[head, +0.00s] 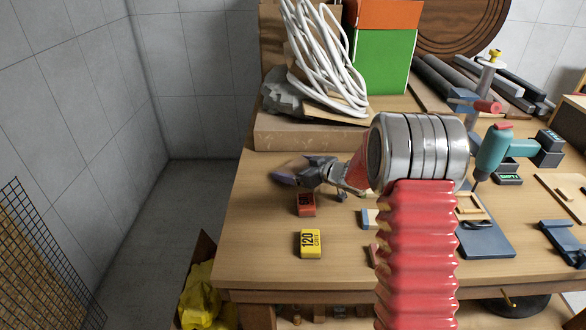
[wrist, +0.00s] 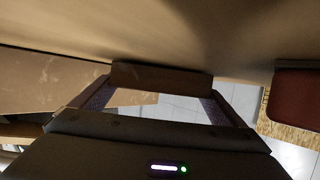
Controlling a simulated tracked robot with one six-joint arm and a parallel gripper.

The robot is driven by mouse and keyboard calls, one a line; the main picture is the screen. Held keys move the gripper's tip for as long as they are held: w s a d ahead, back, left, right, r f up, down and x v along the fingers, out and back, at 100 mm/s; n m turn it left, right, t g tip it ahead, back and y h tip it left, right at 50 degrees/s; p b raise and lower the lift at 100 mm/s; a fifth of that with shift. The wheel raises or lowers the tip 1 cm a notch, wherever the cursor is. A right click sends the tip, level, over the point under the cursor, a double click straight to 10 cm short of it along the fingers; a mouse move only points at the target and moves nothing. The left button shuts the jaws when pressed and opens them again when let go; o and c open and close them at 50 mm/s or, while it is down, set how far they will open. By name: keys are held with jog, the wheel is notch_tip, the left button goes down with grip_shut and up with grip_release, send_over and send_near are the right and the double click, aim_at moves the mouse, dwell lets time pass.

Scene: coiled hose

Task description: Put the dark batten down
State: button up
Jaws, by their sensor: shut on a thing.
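My gripper (head: 292,174) is over the left part of the workbench (head: 262,225) in the head view, left of the metal rings of my arm. In the wrist view my gripper (wrist: 161,94) has its two fingers closed on the ends of a short dark brown bar, the dark batten (wrist: 160,76), which spans between the fingertips. In the head view the batten is small and hard to tell apart from the fingers. Whether it touches the bench top cannot be told.
A small red box (head: 306,204) and a yellow 120-grit box (head: 311,244) lie in front of my gripper. A teal drill (head: 492,150) stands right. Bare bench lies left and front.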

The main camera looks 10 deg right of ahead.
jog(key=shift+s+f, duration=0.25)
jog(key=shift+f, duration=0.6)
jog(key=o, duration=0.8)
jog(key=shift+f, duration=0.1)
jog(key=shift+o, duration=0.2)
jog(key=shift+w+r, duration=0.1)
jog(key=shift+r, duration=0.35)
jog(key=shift+d+r, duration=0.2)
jog(key=shift+d, duration=0.05)
jog(key=v, duration=1.1)
jog(key=shift+s+r, duration=0.25)
jog(key=shift+r, duration=0.15)
